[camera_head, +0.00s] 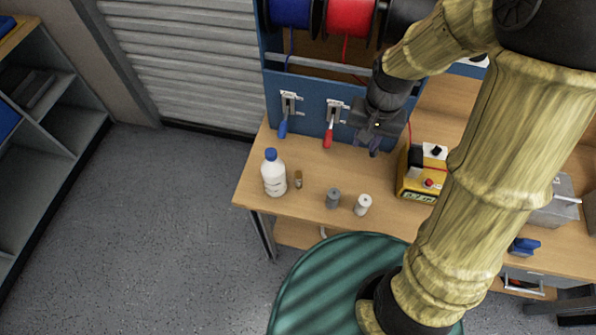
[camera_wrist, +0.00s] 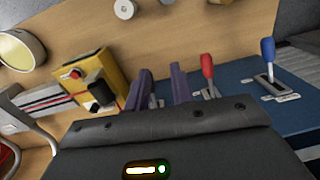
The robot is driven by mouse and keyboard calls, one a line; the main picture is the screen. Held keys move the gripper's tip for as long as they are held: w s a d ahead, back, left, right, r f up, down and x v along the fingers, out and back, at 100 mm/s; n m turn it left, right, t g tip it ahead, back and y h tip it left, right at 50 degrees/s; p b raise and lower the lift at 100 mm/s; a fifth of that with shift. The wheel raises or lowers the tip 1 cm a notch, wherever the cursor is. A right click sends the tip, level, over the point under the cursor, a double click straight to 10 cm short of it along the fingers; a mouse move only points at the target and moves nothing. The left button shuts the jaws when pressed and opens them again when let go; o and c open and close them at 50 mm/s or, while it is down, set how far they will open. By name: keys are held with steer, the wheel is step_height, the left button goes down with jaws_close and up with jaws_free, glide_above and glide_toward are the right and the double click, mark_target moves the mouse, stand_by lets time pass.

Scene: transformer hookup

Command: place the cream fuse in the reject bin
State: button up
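The likely cream fuse is the pale off-white cylinder (camera_head: 363,204) standing upright near the front edge of the wooden bench. It also shows at the top of the wrist view (camera_wrist: 125,8). A grey cylinder (camera_head: 333,198) stands just left of it in the head view. My gripper (camera_head: 374,148) is above the back of the bench, beyond the cylinders and near the blue panel. Its two purple fingers (camera_wrist: 158,88) are apart, with nothing between them. I cannot identify a reject bin in either view.
A blue-capped white bottle (camera_head: 273,174) and a small brass-coloured piece (camera_head: 298,179) stand at the bench's left. A yellow device (camera_head: 416,185) is right of the gripper. Blue (camera_head: 283,128) and red (camera_head: 328,138) levers project from the back panel. Bench between cylinders and levers is clear.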

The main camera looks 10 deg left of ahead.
steer(key=w+a+r+m+g+p, duration=0.1)
steer(key=a+g+p, duration=0.1)
steer(key=a, duration=0.4)
steer(key=w+a+r+m+g+y+p, duration=0.1)
steer(key=a+g+p, duration=0.1)
steer(key=a+p, duration=0.2)
steer(key=a, duration=0.2)
steer(key=shift+w+a, duration=0.3)
steer(key=shift+a, duration=0.1)
steer(key=p, duration=0.4)
glide_toward(299, 173)
steer(key=x, duration=0.5)
steer(key=shift+a+f, duration=0.15)
steer(key=shift+a, duration=0.05)
steer(key=shift+s+f, duration=0.1)
steer(key=shift+s, duration=0.05)
steer(key=shift+s+f+p, duration=0.25)
steer(key=shift+f+p, duration=0.25)
steer(key=shift+f, duration=0.15)
steer(key=shift+p+x, duration=0.65)
steer(key=shift+x, duration=1.1)
